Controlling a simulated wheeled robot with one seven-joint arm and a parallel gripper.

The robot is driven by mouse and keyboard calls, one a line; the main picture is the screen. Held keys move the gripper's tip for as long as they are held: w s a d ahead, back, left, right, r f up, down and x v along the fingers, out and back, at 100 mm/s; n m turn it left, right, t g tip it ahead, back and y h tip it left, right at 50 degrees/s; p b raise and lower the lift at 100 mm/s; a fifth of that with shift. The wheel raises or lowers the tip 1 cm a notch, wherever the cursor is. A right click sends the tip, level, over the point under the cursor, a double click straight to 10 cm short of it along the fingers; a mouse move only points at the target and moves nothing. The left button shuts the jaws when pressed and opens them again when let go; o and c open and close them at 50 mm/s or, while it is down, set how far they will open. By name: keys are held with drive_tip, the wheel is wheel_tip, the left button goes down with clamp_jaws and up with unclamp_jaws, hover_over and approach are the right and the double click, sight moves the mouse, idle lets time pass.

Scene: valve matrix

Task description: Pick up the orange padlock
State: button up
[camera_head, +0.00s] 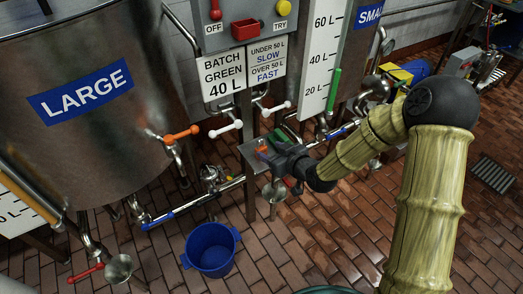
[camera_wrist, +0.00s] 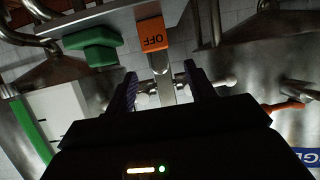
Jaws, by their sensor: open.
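The orange padlock (camera_head: 262,149) sits on a small metal shelf (camera_head: 252,143) below the batch sign, partly hidden by my gripper. In the wrist view, which is upside down, the orange padlock (camera_wrist: 153,34) shows a face marked OFF at the top middle. My gripper (camera_head: 273,157) is close in front of the shelf. In the wrist view my gripper (camera_wrist: 160,70) is open and empty, with its fingers spread. The padlock lies just beyond the fingertips, roughly between them, and is not gripped.
A green block (camera_wrist: 95,46) sits beside the padlock on the shelf. White-handled (camera_head: 225,129) and orange-handled (camera_head: 181,134) valves and pipes are near. The LARGE tank (camera_head: 90,130) is at left. A blue bucket (camera_head: 210,250) stands on the brick floor below.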

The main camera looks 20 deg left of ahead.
sight(262, 144)
drive_tip(key=shift+b+x, duration=0.55)
drive_tip(key=shift+x, duration=2.05)
drive_tip(key=shift+w+d+r, duration=0.1)
drive_tip(key=shift+w, duration=0.15)
drive_tip(key=shift+s, duration=0.1)
drive_tip(key=c, duration=1.1)
